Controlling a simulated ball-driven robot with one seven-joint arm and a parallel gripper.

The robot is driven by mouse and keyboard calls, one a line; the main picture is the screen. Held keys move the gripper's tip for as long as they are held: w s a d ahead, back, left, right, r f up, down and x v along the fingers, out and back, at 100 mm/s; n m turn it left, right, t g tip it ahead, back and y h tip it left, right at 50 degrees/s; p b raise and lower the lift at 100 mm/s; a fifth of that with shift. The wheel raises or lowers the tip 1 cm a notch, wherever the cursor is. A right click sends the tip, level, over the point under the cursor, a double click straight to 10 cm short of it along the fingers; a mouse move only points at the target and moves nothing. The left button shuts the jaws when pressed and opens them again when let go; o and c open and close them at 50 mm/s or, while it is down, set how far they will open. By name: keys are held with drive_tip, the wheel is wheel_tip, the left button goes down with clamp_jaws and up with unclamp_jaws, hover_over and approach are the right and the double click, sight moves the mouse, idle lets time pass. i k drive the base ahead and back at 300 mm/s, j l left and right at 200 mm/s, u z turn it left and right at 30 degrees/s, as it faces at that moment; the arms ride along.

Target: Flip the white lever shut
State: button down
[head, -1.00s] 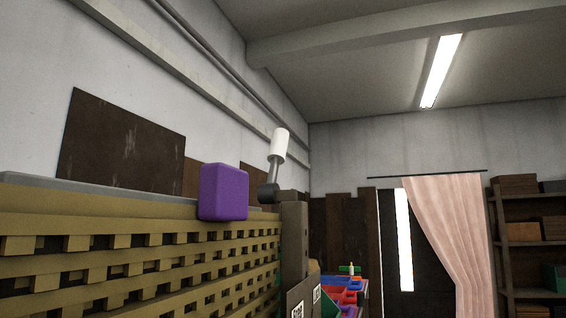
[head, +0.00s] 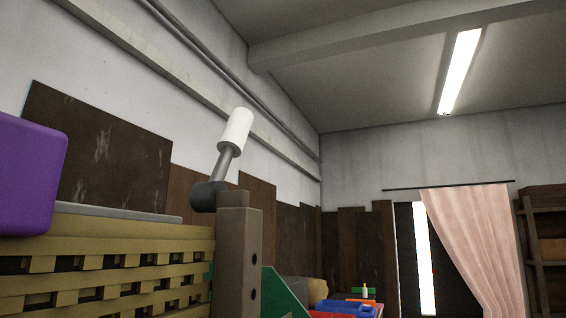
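The white lever (head: 235,130) has a white cylindrical grip on a grey rod, rising from a dark round pivot (head: 208,196). It stands upright, tilted a little to the right, beside the top of a brown post (head: 238,250). My gripper is not in view, so its state and its distance from the lever do not show.
A purple rounded block (head: 30,175) is close at the left, above a tan lattice crate (head: 110,265). Blue and red trays (head: 345,308) lie low beyond the post. A pink curtain (head: 465,245) and a shelf (head: 545,240) stand farther right. Space above the lever looks clear.

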sight(231, 144)
drive_tip(key=i+l+u, duration=0.1)
drive_tip(key=i+l, duration=0.35)
drive_tip(key=l, duration=0.2)
drive_tip(key=i+l+u, duration=0.25)
drive_tip(key=i+l, duration=0.15)
drive_tip(key=l, duration=0.25)
drive_tip(key=i+l, duration=0.2)
drive_tip(key=l, duration=0.15)
drive_tip(key=i+l+u, duration=0.15)
drive_tip(key=l, duration=0.2)
